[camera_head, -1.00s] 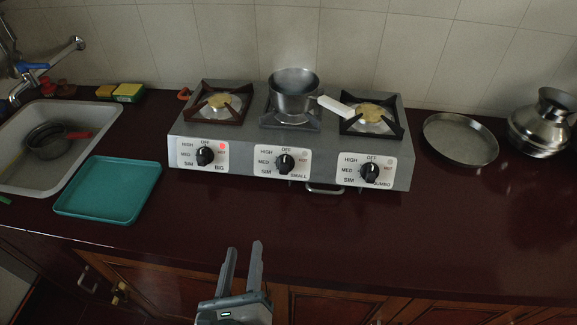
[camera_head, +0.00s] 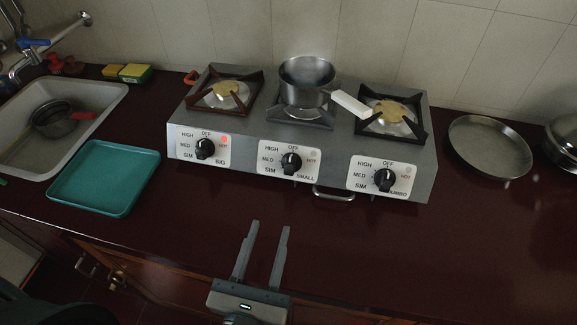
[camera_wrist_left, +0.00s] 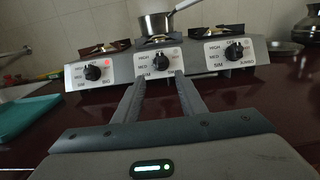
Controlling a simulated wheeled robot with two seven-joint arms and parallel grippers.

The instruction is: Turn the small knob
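The small knob (camera_head: 291,162) is a black dial in the middle of the grey stove's front, on a white plate marked SMALL. It also shows in the left wrist view (camera_wrist_left: 160,61), straight ahead between the fingers. The big knob (camera_head: 205,148) is to its left, with a red light on its plate, and the jumbo knob (camera_head: 384,180) is to its right. My left gripper (camera_head: 270,226) is open and empty, in front of and below the small knob, apart from it. It also shows in the left wrist view (camera_wrist_left: 157,82). My right gripper is out of view.
A steel pot (camera_head: 306,82) with a white handle stands on the middle burner of the stove (camera_head: 250,128). A teal tray (camera_head: 104,178) and sink (camera_head: 108,100) are at left, a round steel pan (camera_head: 490,148) at right. The counter before the stove is clear.

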